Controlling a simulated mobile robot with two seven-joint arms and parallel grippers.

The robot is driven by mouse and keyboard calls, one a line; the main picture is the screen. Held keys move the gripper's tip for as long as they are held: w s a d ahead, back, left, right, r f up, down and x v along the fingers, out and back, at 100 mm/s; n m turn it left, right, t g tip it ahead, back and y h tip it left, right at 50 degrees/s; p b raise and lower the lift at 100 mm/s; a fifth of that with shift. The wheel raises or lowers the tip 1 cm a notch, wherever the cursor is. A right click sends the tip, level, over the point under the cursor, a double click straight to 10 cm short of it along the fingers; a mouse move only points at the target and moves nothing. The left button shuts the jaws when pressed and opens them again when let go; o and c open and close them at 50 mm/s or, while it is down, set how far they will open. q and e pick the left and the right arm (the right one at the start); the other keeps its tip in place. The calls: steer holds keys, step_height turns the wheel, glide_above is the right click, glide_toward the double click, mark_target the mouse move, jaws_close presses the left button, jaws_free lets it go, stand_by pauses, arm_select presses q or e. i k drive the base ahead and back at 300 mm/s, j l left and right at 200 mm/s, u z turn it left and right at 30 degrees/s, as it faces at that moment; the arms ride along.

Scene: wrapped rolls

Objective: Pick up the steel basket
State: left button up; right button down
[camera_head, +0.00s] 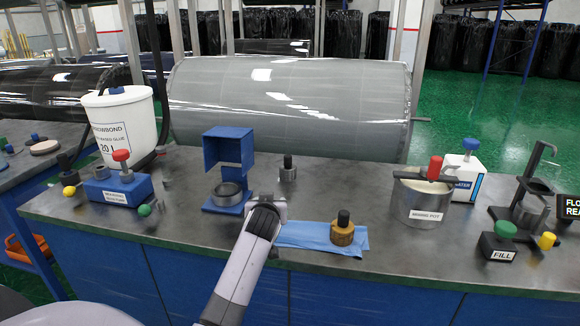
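A small round steel cup-like piece (228,193), which may be the steel basket, sits on the foot of a blue bracket stand (228,146) left of the middle of the bench. I cannot tell for sure that it is a basket. My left gripper (268,202) is just right of it, low over the bench near the front edge. The finger gap is too small to make out, and I see nothing clearly held. My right gripper is not in view.
A blue cloth (310,236) with a wooden knobbed piece (342,234) lies right of my gripper. A big grey roll (290,105) lies behind.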

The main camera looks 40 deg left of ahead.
mark_target(288, 169)
steer(key=i+j, duration=0.55)
steer(key=i, duration=0.15)
steer(key=i+j, duration=0.2)
steer(key=j, duration=0.2)
